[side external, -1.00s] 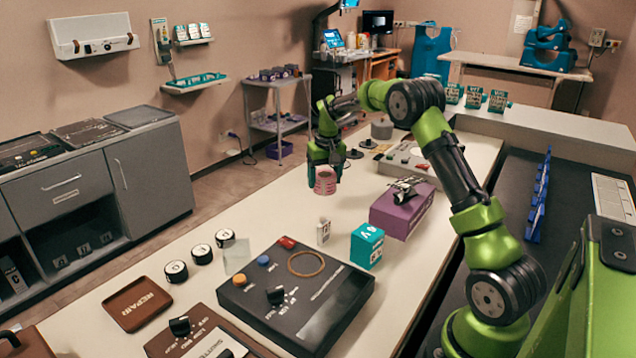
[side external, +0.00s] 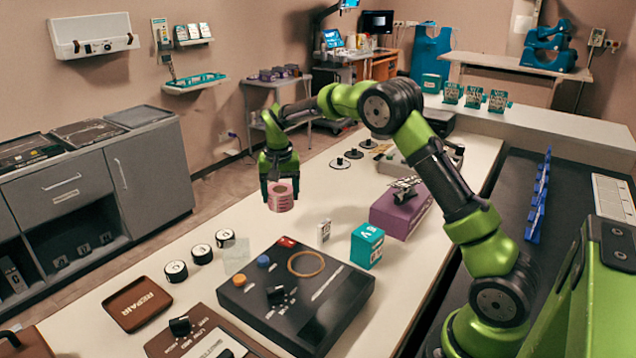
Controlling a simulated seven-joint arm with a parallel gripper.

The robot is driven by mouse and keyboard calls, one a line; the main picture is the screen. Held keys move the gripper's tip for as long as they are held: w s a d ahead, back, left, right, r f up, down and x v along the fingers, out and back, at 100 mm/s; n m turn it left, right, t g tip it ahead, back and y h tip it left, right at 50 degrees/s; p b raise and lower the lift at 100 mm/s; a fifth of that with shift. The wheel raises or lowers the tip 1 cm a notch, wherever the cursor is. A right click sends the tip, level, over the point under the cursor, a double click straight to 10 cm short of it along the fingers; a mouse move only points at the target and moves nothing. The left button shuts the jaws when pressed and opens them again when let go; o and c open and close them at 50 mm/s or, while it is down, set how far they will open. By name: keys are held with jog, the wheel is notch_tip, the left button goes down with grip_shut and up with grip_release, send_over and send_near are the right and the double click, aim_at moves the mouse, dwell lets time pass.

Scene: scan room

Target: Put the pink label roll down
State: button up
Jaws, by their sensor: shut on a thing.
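The pink label roll (side external: 280,198) is held in my gripper (side external: 280,184), at the left edge of the white table (side external: 345,195). The gripper points down and is shut on the roll. The roll appears to be above the table top, though its exact height is hard to tell. The fingertips are partly hidden by the roll.
A black control box (side external: 296,297) lies in front, with a small white block (side external: 324,231) and a teal box (side external: 367,245) beside it. A purple box (side external: 402,212) is to the right. Three black-rimmed rolls (side external: 201,254) and a brown tray (side external: 137,303) stand at left.

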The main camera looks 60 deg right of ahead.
notch_tip(320, 180, down, 7)
jog(key=shift+f, duration=0.15)
jog(key=shift+f, duration=0.15)
jog(key=o, duration=1.1)
